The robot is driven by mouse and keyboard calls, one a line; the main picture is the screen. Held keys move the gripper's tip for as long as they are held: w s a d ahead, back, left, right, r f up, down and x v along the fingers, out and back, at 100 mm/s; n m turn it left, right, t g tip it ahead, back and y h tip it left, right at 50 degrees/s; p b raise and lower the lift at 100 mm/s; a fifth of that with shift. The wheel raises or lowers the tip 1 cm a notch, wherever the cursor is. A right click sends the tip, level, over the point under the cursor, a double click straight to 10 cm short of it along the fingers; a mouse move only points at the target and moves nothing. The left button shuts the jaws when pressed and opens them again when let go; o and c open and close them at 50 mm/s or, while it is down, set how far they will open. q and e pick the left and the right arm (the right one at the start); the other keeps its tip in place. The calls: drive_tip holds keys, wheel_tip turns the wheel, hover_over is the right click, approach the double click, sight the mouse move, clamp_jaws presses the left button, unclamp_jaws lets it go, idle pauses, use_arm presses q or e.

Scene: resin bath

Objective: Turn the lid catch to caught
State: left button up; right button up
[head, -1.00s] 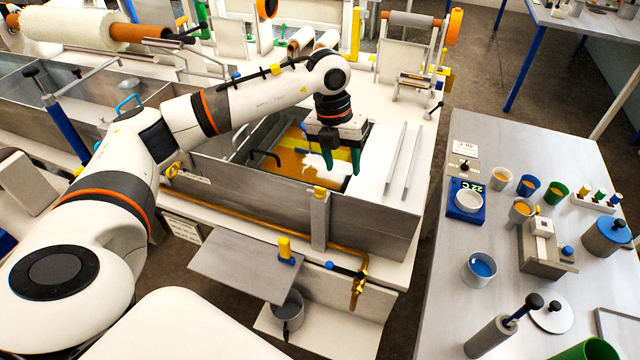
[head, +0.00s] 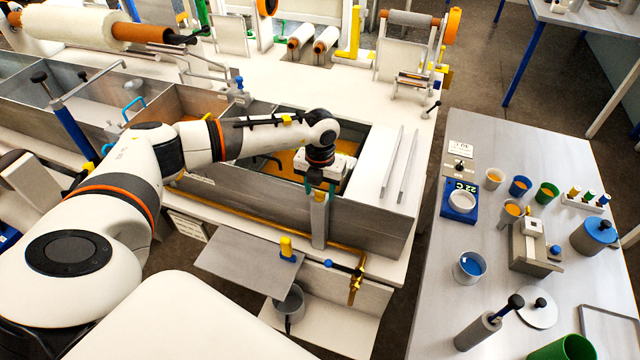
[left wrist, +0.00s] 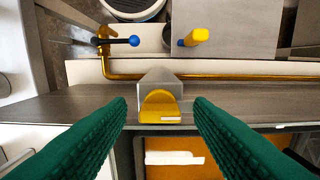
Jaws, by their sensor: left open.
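The lid catch appears to be the yellow rounded piece (left wrist: 160,106) on top of a grey upright post (head: 319,222) at the bath's front wall. In the left wrist view it sits between the green fingers of my left gripper (left wrist: 160,120), with a gap on each side. In the head view the open left gripper (head: 320,186) points down at the post top, and its fingers partly hide the catch. I cannot tell which way the catch is turned. The bath (head: 380,215) holds orange resin (left wrist: 178,160). My right gripper is out of view.
A brass pipe (head: 270,228) runs along the front, ending at a valve (head: 355,285). A grey shelf plate (head: 235,262) with a yellow-topped handle (head: 286,246) juts out below. A side table (head: 440,300) holds several cups.

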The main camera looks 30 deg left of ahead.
use_arm(q)
drive_tip(key=shift+f, duration=0.1)
drive_tip(key=c, duration=1)
drive_tip(key=shift+f+m+b, duration=0.2)
drive_tip(key=shift+m+b, duration=0.8)
drive_tip(key=shift+b, duration=0.35)
drive_tip(key=m+b, duration=0.9)
drive_tip(key=b, duration=0.1)
drive_tip(key=shift+m, duration=0.4)
drive_tip(key=m+b, duration=0.3)
drive_tip(key=shift+r, duration=0.1)
drive_tip(key=shift+r+m+b, duration=0.15)
drive_tip(key=shift+m+b, duration=0.65)
drive_tip(key=shift+m, duration=0.5)
